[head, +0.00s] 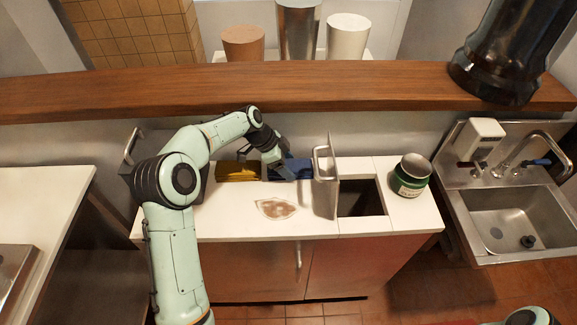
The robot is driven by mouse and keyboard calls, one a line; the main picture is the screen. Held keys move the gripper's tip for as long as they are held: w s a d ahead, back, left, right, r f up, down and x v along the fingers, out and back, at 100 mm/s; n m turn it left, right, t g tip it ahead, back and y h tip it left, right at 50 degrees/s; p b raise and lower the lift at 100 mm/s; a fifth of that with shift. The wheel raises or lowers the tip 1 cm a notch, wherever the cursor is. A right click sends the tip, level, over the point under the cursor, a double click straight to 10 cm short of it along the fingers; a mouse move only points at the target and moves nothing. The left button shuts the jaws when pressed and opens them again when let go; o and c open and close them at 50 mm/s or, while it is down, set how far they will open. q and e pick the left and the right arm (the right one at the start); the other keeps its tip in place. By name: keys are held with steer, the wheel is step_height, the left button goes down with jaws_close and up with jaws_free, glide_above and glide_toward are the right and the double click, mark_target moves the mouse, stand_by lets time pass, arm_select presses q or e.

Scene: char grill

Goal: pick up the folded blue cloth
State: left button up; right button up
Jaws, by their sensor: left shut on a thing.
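The folded blue cloth (302,168) lies at the back of the white counter, just left of the raised metal panel. My left gripper (287,174) reaches down onto its left part from the left and is shut on it. The fingers and wrist cover some of the cloth, and whether it is lifted off the counter is hard to tell. My right gripper is not in view; only a piece of my right arm shows in the bottom right corner.
A yellow folded cloth (238,171) lies left of the blue one. A metal panel (325,182) with a handle stands beside an open hole (362,198). A green can (411,177) and a sink (510,215) are right.

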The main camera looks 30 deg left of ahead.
arm_select(q)
steer(key=shift+s+d+r, duration=0.2)
steer(key=r, duration=0.6)
steer(key=shift+s+d+r+b, duration=0.2)
steer(key=shift+s+r+b, duration=0.1)
steer(key=shift+r, duration=0.05)
steer(key=s+d+b, duration=0.3)
steer(key=s+d, duration=0.2)
steer(key=s, duration=0.3)
steer(key=s+d+b, duration=0.3)
steer(key=s+d, duration=0.1)
steer(key=s, duration=0.4)
steer(key=shift+d+b, duration=0.35)
steer(key=shift+d, duration=0.05)
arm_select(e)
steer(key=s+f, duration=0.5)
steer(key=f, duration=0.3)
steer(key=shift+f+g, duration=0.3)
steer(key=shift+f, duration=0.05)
arm_select(q)
steer(key=o, duration=0.4)
steer(key=shift+c, duration=1.4)
steer(key=shift+f, duration=0.1)
